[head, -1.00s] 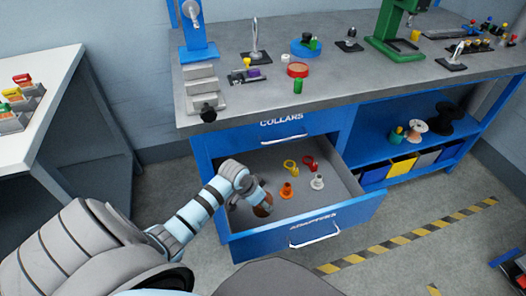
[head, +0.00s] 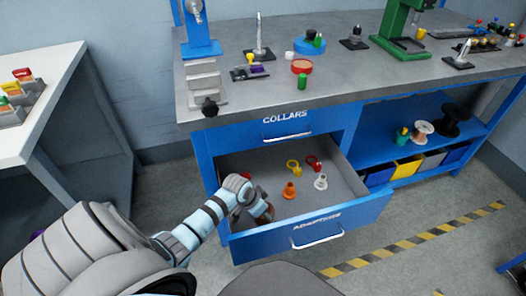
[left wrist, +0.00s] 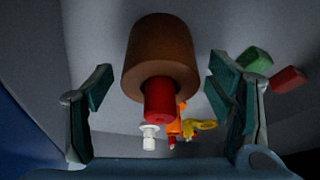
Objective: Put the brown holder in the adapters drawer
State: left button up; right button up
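The brown holder (left wrist: 162,52) shows large in the left wrist view, between my left fingers with a gap on each side. A narrower red cylindrical piece (left wrist: 160,100) shows at its lower end; I cannot tell if it is part of the holder. My left gripper (left wrist: 158,92) is open. In the head view my left gripper (head: 264,213) is down inside the left part of the adapters drawer (head: 268,247), which is pulled open. My wrist largely hides the holder there. My right gripper is not in view.
The drawer also holds an orange adapter (head: 289,191), a white adapter (head: 320,182), a yellow ring piece (head: 293,166) and a red piece (head: 313,163). The collars drawer (head: 285,128) above is shut. The workbench top (head: 235,98) carries several tools and parts.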

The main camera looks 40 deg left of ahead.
pick_arm(q)
jog(key=shift+r, duration=0.1)
jog(key=p+v, duration=0.6)
jog(key=v, duration=0.6)
